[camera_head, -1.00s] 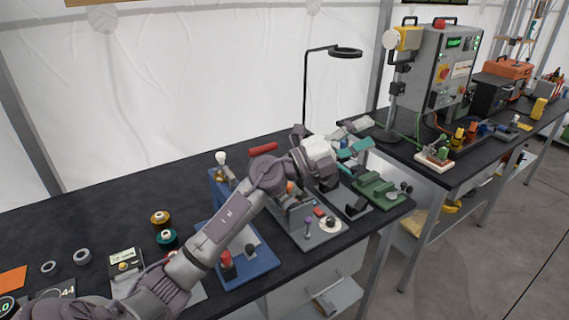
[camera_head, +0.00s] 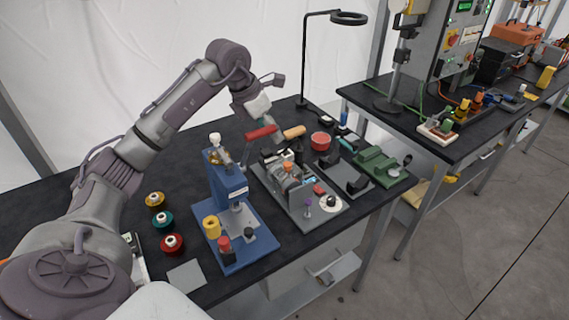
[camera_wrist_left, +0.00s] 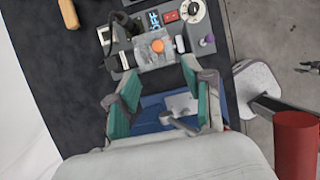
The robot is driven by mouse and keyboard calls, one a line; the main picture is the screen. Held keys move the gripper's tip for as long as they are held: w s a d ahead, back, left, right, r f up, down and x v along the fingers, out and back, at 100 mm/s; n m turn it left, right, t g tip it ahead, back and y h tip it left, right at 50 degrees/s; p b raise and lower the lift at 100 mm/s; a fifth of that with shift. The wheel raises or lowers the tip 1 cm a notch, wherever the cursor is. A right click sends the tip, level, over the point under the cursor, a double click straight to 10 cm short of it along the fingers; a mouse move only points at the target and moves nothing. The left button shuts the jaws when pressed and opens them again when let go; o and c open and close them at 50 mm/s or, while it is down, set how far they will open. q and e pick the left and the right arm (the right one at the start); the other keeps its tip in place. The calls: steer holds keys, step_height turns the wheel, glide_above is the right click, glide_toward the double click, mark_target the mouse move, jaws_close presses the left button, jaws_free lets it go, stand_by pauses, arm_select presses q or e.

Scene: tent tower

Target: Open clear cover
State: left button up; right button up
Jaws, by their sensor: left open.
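The clear cover (camera_wrist_left: 150,52) shows in the left wrist view as a see-through box around an orange button (camera_wrist_left: 157,46). It looks shut. It sits on a grey fixture plate (camera_head: 305,219), where the orange button (camera_head: 289,168) also shows in the head view; the cover's edges are hard to make out there. My left gripper (camera_head: 258,108) is raised behind and above the fixtures, its fingers mostly hidden in the head view. In the left wrist view my left gripper (camera_wrist_left: 163,78) is open and empty, its teal pads apart, with the cover just beyond the fingertips.
A blue press (camera_head: 232,187) with a red handle (camera_head: 262,132) stands left of the grey plate, close to the gripper. Thread spools (camera_head: 163,220) lie further left. A green fixture (camera_head: 380,166) is to the right. A black lamp (camera_head: 304,60) stands behind.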

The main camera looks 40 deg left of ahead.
mark_target(287, 164)
arm_select(q)
steer(key=p+x, duration=0.1)
steer(key=x, duration=0.3)
steer(key=p+x, duration=0.1)
steer(key=x, duration=0.3)
steer(key=p+x, duration=0.2)
steer(key=x, duration=0.2)
steer(key=shift+s+a+f, duration=0.15)
steer(key=shift+a+f, duration=0.15)
steer(key=shift+f, duration=0.7)
jaws_close()
